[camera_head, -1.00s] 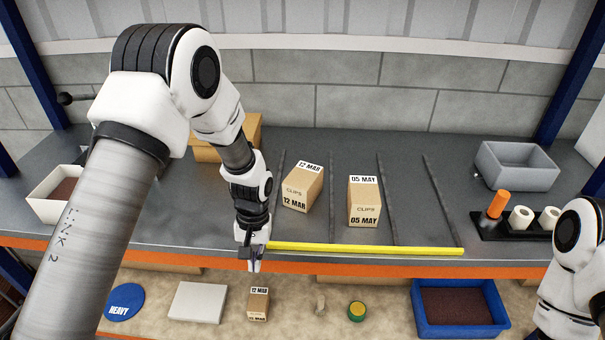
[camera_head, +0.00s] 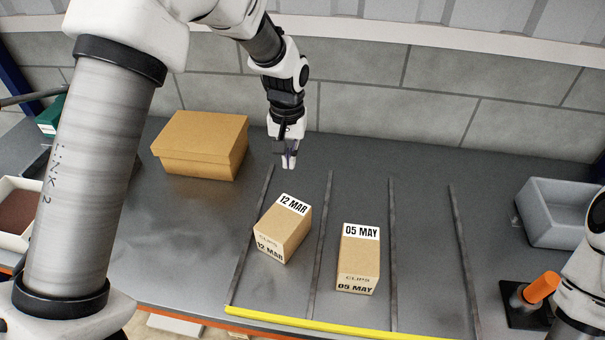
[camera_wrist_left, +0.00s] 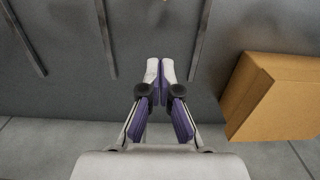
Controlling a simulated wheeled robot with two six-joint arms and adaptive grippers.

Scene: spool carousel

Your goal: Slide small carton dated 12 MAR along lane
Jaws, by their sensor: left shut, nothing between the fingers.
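The small tan carton dated 12 MAR (camera_head: 283,228) stands turned askew in the leftmost lane, between two thin dark dividers, in the head view. Its date shows on a white top label and on its front. My left gripper (camera_head: 289,164) is shut and empty, pointing down behind the carton at the lane's far end, apart from it. In the left wrist view its fingertips (camera_wrist_left: 160,68) meet between two dividers; the carton is not seen there. My right arm shows at the right edge, its gripper out of view.
A similar carton dated 05 MAY (camera_head: 359,259) stands in the neighbouring lane. A yellow strip (camera_head: 320,326) crosses the lanes' front. A large cardboard box (camera_head: 200,145) stands left of my gripper and shows in the left wrist view (camera_wrist_left: 277,97). A grey bin (camera_head: 556,212) is at right.

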